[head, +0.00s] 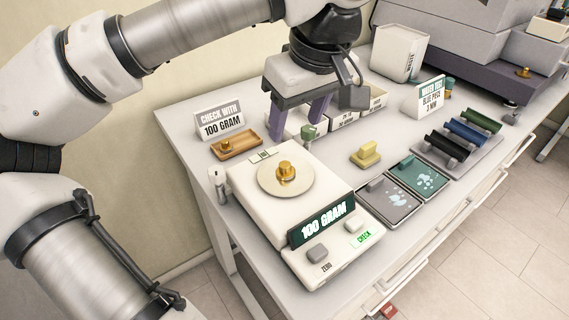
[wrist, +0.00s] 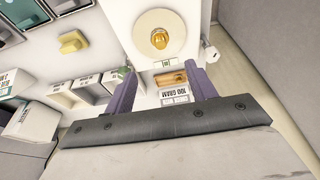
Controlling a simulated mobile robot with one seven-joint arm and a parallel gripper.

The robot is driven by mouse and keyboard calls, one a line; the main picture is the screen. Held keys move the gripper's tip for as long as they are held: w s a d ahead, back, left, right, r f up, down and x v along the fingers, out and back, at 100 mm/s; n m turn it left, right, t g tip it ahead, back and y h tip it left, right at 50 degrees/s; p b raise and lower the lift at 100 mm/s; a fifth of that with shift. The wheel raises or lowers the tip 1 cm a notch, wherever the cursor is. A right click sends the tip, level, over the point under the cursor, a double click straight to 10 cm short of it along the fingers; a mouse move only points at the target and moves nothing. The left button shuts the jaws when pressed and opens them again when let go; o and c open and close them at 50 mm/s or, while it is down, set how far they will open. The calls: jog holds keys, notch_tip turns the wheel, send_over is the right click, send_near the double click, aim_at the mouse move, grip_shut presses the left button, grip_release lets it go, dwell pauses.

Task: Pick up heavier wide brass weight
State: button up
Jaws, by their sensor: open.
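A brass weight (head: 286,169) stands upright on the round pan of the white scale (head: 248,187), whose sign reads "100 GRAM". It also shows in the wrist view (wrist: 159,39). A second, smaller-looking brass weight (head: 225,147) sits in a wooden tray (head: 244,145) behind the scale; the tray shows between my fingers in the wrist view (wrist: 168,78). I cannot tell for certain which weight is heavier. My gripper (head: 297,122) is open and empty, with purple fingers pointing down, above the table behind the scale. It also shows in the wrist view (wrist: 160,74).
A "CHECK WITH 100 GRAM" sign (head: 220,121) stands behind the tray. A green-topped object (head: 309,132) is close below my fingers. Label boxes (head: 345,118), a yellow block (head: 366,154) and dark pads (head: 389,204) lie to the right. A white post (head: 217,180) stands left of the scale.

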send_over(287, 165)
jog(key=f, duration=0.5)
jog(key=shift+s+d, duration=0.35)
jog(key=shift+s, duration=0.05)
jog(key=shift+s+p+x, duration=0.15)
jog(key=shift+p+x, duration=0.2)
jog(key=shift+x, duration=0.95)
jog(key=shift+s+p+x, duration=0.2)
jog(key=shift+p+x, duration=0.15)
jog(key=shift+x, duration=1)
jog(key=shift+d+f, duration=0.1)
jog(key=shift+d, duration=0.05)
jog(key=shift+c, duration=0.5)
jog(key=c, duration=1.1)
